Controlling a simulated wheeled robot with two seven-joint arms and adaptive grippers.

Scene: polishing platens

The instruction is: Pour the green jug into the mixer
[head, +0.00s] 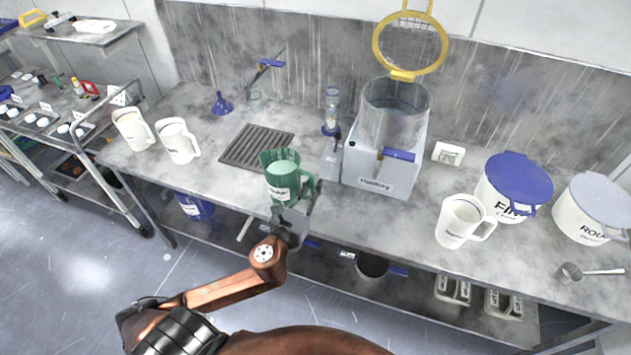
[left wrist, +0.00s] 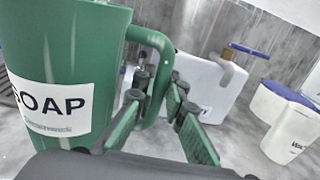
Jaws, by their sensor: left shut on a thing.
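The green jug (head: 283,181) is near the table's front edge in the head view, about upright, with pale green content inside. Its "SOAP" label (left wrist: 52,105) shows large in the left wrist view. My left gripper (head: 302,205) is shut on the jug's handle (left wrist: 160,70). I cannot tell how far the jug is above the table. The mixer (head: 372,172), a grey-white machine with a clear cylindrical bowl (head: 394,118) on top, stands right of the jug. Its yellow-rimmed mesh lid (head: 410,45) is raised. My right gripper is not in view.
A dark slatted drain mat (head: 257,148) lies behind the jug. Two white jugs (head: 178,141) stand at left, another white jug (head: 461,220) right of the mixer. A blue-lidded tub (head: 513,187) stands further right. A small dispenser (head: 332,110) stands beside the mixer.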

